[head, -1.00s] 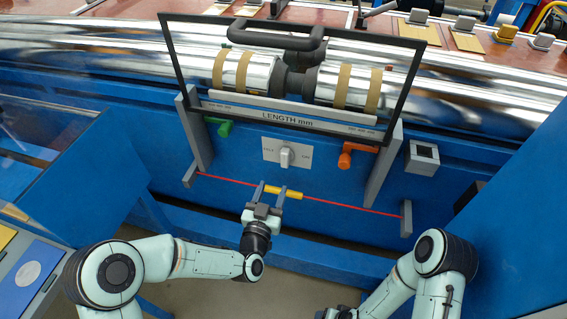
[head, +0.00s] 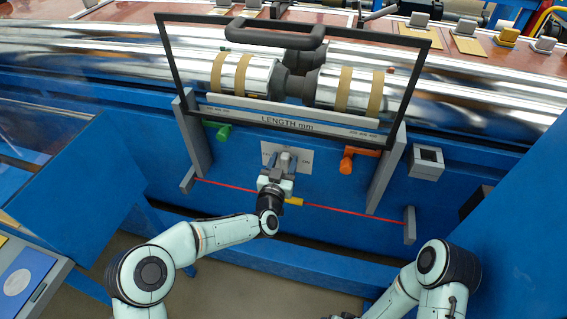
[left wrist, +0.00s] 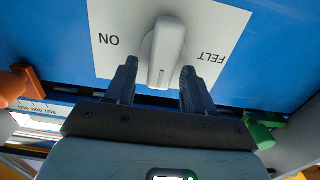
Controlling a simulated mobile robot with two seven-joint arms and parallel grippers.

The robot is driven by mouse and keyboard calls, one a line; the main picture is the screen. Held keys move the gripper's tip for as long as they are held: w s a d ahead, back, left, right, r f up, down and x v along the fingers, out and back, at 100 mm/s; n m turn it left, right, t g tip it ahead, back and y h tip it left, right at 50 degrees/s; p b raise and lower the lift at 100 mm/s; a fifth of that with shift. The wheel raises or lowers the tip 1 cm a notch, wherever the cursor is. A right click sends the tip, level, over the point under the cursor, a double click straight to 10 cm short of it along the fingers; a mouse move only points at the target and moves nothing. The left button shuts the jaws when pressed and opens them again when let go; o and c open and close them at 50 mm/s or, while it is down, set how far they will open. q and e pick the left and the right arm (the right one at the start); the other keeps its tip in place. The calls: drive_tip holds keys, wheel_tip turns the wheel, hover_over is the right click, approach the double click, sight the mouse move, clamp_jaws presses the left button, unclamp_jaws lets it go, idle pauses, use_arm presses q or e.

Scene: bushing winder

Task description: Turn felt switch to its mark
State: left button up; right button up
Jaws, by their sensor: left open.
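The felt switch (left wrist: 167,52) is a light grey knob on a white plate (left wrist: 115,25) on the blue machine front. In the left wrist view the plate's lettering is upside down, with ON at left and FELT at right. The knob's grip stands nearly upright there, between the two words. My left gripper (left wrist: 156,85) is open, with one dark finger on each side of the knob's lower end; I cannot tell whether they touch it. In the head view my left gripper (head: 280,165) covers most of the plate (head: 301,161). My right gripper is out of view below the frame.
A green handle (head: 220,131) is left of the plate and an orange handle (head: 352,158) right of it. A red cord (head: 350,212) with a yellow sleeve (head: 294,202) runs below, by my left wrist. A black frame (head: 408,95) stands above. Blue panels flank both sides.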

use_arm(q)
clamp_jaws()
